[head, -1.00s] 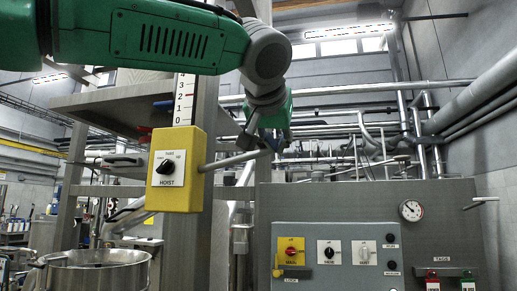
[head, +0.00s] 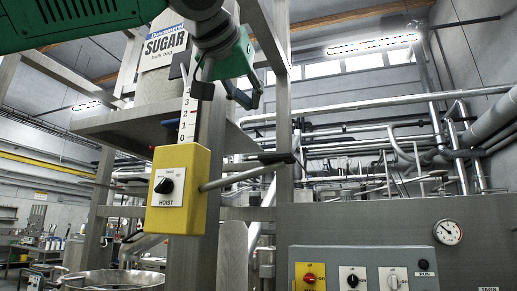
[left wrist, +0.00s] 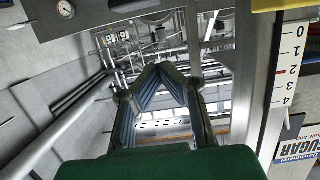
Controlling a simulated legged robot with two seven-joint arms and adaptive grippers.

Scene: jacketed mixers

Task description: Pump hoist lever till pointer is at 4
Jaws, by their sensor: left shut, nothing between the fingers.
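The yellow hoist box (head: 178,195) with a black knob is on a grey post. Its grey lever (head: 235,178) sticks out to the right, tilted slightly up, with a dark end. Above the box, the white scale (head: 187,120) shows 0 to 3 in the head view. In the left wrist view the scale (left wrist: 292,70) shows 0 to 4, with a red mark beside 2. My left gripper (head: 243,100) is above the lever, apart from it. Its fingertips (left wrist: 160,68) meet in the left wrist view, with nothing held. My right gripper is not in view.
A sugar bag (head: 163,65) stands on a raised platform (head: 125,118) behind the scale. A grey control panel (head: 365,268) with knobs is at lower right, below a round gauge (head: 448,232). A steel vessel (head: 112,281) is at lower left.

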